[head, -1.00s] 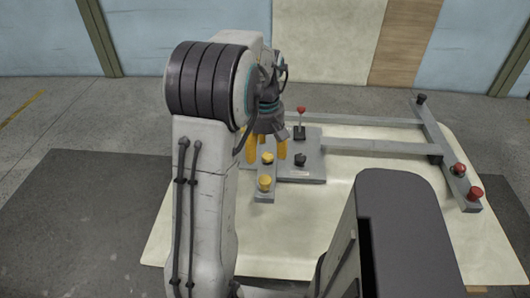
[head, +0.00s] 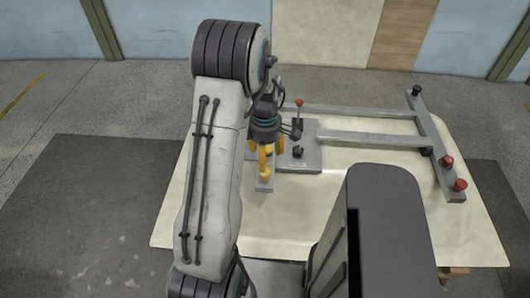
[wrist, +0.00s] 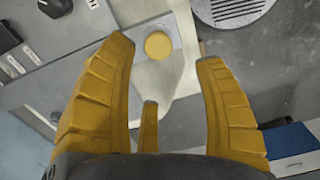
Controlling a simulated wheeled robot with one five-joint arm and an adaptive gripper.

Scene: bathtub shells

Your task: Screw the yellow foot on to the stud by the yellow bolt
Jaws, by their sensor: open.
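Two yellow round pieces sit on a short grey bar on the upturned tub shell. In the head view, the nearer yellow piece (head: 264,173) is near the bar's front end, and the other is partly hidden among my fingers. I cannot tell which is the foot and which the bolt. No bare stud can be made out. My gripper (head: 266,153) is open above the bar, its yellow fingers pointing down. In the wrist view, one yellow disc (wrist: 158,45) lies ahead, in the gap between the spread fingers, with nothing held.
The cream tub shell (head: 200,215) carries a grey plate with a red-knobbed lever (head: 299,103) and a black knob (head: 298,152) close right of my gripper. A grey frame bar at right has red pieces (head: 460,185). A blue box (wrist: 290,140) shows in the wrist view.

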